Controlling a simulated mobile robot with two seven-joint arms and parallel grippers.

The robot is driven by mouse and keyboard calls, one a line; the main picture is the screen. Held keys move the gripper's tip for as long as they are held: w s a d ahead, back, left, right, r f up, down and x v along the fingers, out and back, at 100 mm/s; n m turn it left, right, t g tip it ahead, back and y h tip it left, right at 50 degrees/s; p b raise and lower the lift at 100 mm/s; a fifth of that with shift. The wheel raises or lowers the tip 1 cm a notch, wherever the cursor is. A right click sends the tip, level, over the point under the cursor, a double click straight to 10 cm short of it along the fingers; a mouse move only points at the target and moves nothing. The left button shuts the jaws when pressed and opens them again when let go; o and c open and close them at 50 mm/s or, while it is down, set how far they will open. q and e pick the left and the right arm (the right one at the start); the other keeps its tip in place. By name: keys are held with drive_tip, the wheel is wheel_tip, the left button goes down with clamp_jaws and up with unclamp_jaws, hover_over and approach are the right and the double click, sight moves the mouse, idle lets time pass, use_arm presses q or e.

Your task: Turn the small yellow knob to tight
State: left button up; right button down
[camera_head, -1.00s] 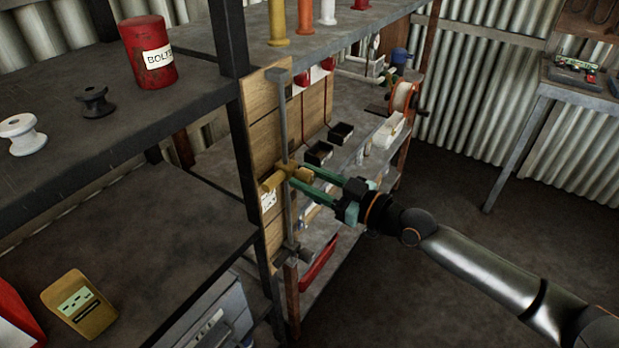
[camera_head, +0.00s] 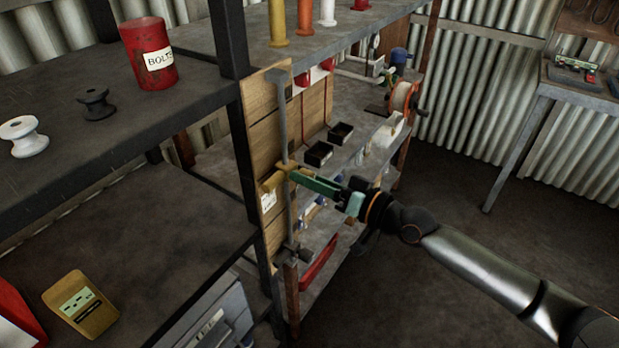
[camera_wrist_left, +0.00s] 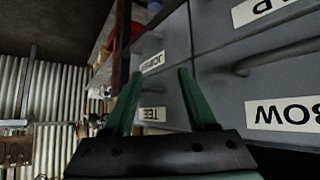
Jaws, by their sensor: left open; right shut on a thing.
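The small yellow knob (camera_head: 272,181) sits on a grey vertical pipe (camera_head: 283,120) in front of a wooden board, in the head view. My right gripper (camera_head: 293,172) reaches it from the right and is shut on it; its green fingers partly hide the knob. A small white label (camera_head: 268,200) is on the board just below the knob; I cannot read it. My left gripper (camera_wrist_left: 160,73) shows only in the left wrist view, open and empty, in front of grey labelled drawers (camera_wrist_left: 220,75).
A dark post (camera_head: 240,150) and shelf stand just left of the pipe. Black bins (camera_head: 319,153) and other items fill the shelf behind my right gripper. A red can (camera_head: 148,54) stands on the upper left shelf. The floor (camera_head: 450,200) at right is open.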

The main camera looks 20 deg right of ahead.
drive_tip(key=m, duration=0.4)
drive_tip(key=shift+m, duration=0.3)
drive_tip(key=m, duration=0.4)
drive_tip(key=shift+m+p, duration=0.3)
drive_tip(key=shift+c, duration=2.2)
unclamp_jaws()
drive_tip(key=shift+d+f, duration=0.1)
